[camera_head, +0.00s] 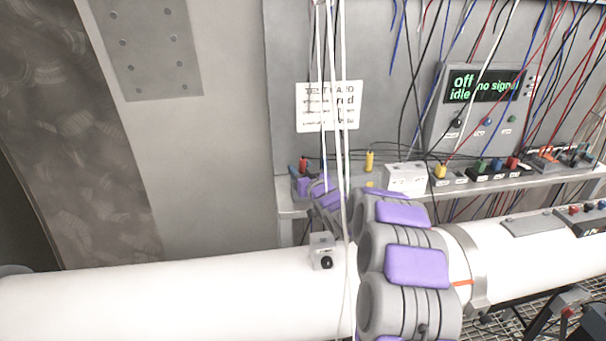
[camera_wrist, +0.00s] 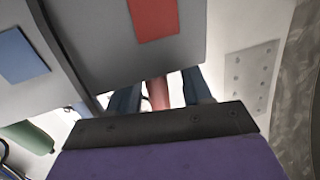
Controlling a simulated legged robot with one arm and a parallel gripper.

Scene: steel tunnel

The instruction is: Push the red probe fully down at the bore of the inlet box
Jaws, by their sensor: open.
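A small red probe (camera_head: 303,163) stands at the left end of the shelf in the head view, just beyond my purple-padded hand. In the wrist view, a reddish cylinder (camera_wrist: 157,93), likely this probe, shows between the two dark fingers of my gripper (camera_wrist: 160,92). The fingers are apart, and I cannot tell whether either touches it. The grey panels with a red patch (camera_wrist: 153,18) and a blue patch (camera_wrist: 21,55) are close to the fingers. The probe's lower end and any bore are hidden. I cannot tell which box is the inlet box.
A small grey box with a black knob (camera_head: 322,252) sits on the white pipe (camera_head: 170,300). A yellow plug (camera_head: 369,161) and a white box (camera_head: 405,179) are on the shelf. Hanging wires (camera_head: 340,110) cross before my arm. A display (camera_head: 485,86) reads "off", "idle" and "no signal".

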